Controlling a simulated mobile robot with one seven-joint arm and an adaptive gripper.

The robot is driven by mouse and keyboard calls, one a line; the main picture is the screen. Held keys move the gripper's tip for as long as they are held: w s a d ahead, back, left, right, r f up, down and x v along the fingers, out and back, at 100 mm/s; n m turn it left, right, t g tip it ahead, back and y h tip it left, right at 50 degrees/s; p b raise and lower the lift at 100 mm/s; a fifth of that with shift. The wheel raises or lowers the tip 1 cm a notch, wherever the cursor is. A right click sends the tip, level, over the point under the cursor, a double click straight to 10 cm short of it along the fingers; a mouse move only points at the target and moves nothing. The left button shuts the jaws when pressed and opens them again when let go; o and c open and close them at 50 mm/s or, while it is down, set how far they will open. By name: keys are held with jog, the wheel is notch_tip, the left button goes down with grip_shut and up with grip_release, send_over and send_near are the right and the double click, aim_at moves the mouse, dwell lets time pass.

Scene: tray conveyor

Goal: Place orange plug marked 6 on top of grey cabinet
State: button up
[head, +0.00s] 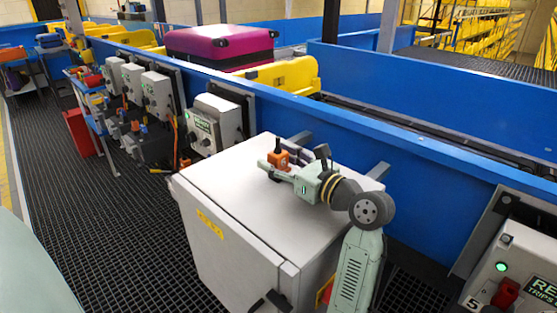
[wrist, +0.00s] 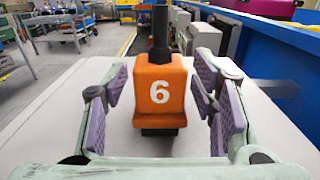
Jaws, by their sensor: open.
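The orange plug marked 6 (wrist: 160,92) stands upright between my open fingers in the wrist view, with free space on both sides of it. A black stem rises from its top, and its black base appears to rest on the light grey cabinet top. In the head view the orange plug (head: 279,160) is over the far part of the grey cabinet (head: 225,200), at the end of my gripper (head: 272,166). My gripper (wrist: 158,100) is open, its purple pads apart from the plug. The contact under the plug is small and partly hard to see.
A blue conveyor wall (head: 410,170) runs right behind the cabinet. A grey control box with a green light (head: 505,270) stands at the right, and another box (head: 215,125) at the left. A magenta suitcase (head: 220,45) lies beyond the wall. The near cabinet top is clear.

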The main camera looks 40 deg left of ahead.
jog(key=d+b, duration=0.1)
jog(key=d, duration=0.3)
jog(key=d+b, duration=0.1)
jog(key=d, duration=0.3)
jog(key=s+d+b, duration=0.1)
jog(key=d, duration=0.3)
jog(key=shift+r, duration=0.15)
